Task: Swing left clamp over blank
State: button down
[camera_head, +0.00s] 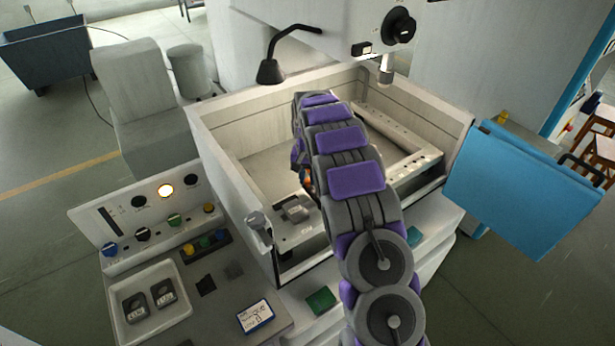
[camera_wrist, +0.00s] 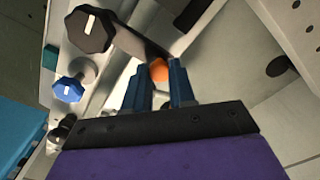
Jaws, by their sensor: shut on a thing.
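In the wrist view, the left clamp appears as a dark flat bar (camera_wrist: 138,42) running from a black many-sided knob (camera_wrist: 90,28) to an orange tip (camera_wrist: 159,70). My gripper (camera_wrist: 158,82) has blue fingers, shut around the orange tip. In the head view, my arm reaches into the machine's open tank, and a bit of orange (camera_head: 307,180) shows beside it. A grey block-like part (camera_head: 296,209) sits on the left front rail; I cannot tell whether it is the clamp or the blank. My arm hides the gripper in this view.
The pale tank wall (camera_head: 222,165) surrounds the work area. A right rail with holes (camera_head: 415,165) crosses the tank. A nozzle (camera_head: 386,70) hangs above. A control panel (camera_head: 150,215) and white tray (camera_head: 187,309) stand left; a blue door (camera_head: 520,195) hangs right.

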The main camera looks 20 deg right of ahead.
jog(key=a+n, duration=0.1)
jog(key=n, duration=0.1)
jog(key=s+a+n+p, duration=0.1)
jog(key=n, duration=0.1)
jog(key=shift+a+r, duration=0.1)
jog(key=shift+a, duration=0.2)
jog(key=n, duration=0.1)
jog(key=s+a+n, duration=0.1)
jog(key=shift+s+a+n+p, duration=0.1)
jog(key=shift+a+n+p, duration=0.15)
jog(key=shift+n+p, duration=0.15)
jog(key=s+a+n, duration=0.1)
jog(key=n, duration=0.1)
jog(key=shift+s+a+n, duration=0.1)
jog(key=shift+s+n, duration=0.1)
jog(key=shift+n, duration=0.1)
jog(key=s+n, duration=0.1)
jog(key=s+a+n, duration=0.1)
jog(key=n, duration=0.1)
jog(key=shift+s+n+p, duration=0.15)
jog(key=shift+n+p, duration=0.15)
jog(key=shift+s+n, duration=0.75)
jog(key=shift+n, duration=0.45)
jog(key=shift+s+n, duration=0.9)
jog(key=shift+n, duration=0.4)
